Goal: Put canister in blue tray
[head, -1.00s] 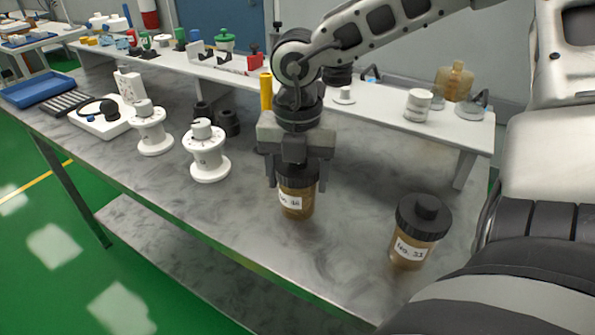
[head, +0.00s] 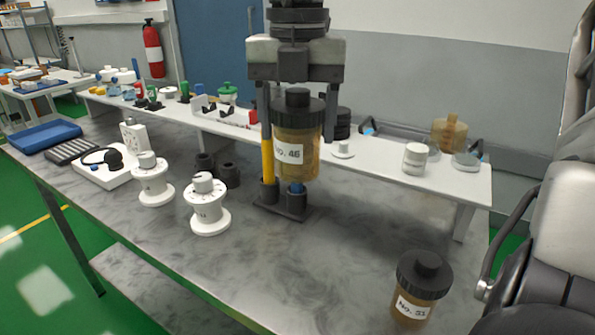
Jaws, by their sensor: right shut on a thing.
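An amber canister (head: 303,158) with a black lid and a white label reading "No. 46" is held upright above the table. My right gripper (head: 294,110) is shut on it, one finger on each side of the lid. A second amber canister (head: 417,292), labelled "No. 31" or similar, stands on the table at the lower right. The blue tray (head: 45,136) lies at the far left end of the table and looks empty. My left gripper is not in view.
Two white spools (head: 207,208) stand left of the held canister. A dark stand (head: 284,208) is below it. A white raised shelf (head: 375,165) with small items runs along the back. A black slotted rack (head: 72,151) lies by the tray. The front middle table is clear.

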